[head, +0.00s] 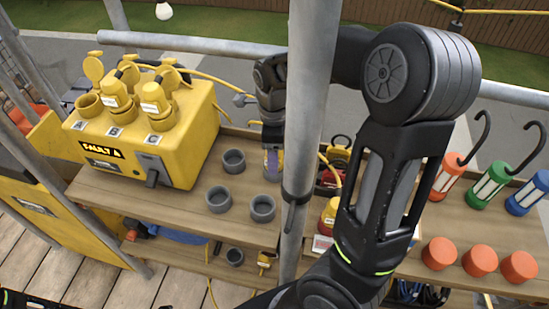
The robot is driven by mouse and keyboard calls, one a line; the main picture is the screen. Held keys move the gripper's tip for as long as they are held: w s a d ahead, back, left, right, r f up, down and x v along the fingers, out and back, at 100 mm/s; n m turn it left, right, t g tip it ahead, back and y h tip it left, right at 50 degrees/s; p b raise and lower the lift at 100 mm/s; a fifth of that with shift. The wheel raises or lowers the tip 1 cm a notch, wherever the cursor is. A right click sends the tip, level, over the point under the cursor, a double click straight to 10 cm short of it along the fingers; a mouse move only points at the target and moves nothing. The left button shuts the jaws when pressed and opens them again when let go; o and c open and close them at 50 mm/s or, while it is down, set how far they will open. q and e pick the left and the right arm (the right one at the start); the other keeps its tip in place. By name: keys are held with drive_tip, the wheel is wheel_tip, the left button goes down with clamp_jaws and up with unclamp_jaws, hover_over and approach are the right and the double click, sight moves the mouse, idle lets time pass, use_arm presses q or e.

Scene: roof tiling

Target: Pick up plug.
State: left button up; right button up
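A yellow fault box (150,135) stands on the wooden shelf at left, with sockets marked A, B and C. Yellow plugs (116,95) and (154,98) sit upright in two of its sockets. The leftmost socket (88,106) is empty, its lid raised. My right arm reaches over from the right, and its gripper (272,140) points down just left of the metal pole. A yellow and red item (329,215), possibly another plug, is partly hidden behind the pole and arm. My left gripper is not in view.
Grey round cups (219,199), (233,161) and (262,208) stand on the shelf near the gripper. The metal pole (305,120) crosses in front. Hooked lamps (488,186) and orange caps (479,258) stand at right. A yellow cable (215,80) runs behind the box.

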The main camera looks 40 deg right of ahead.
idle(0.4)
clamp_jaws()
idle(0.6)
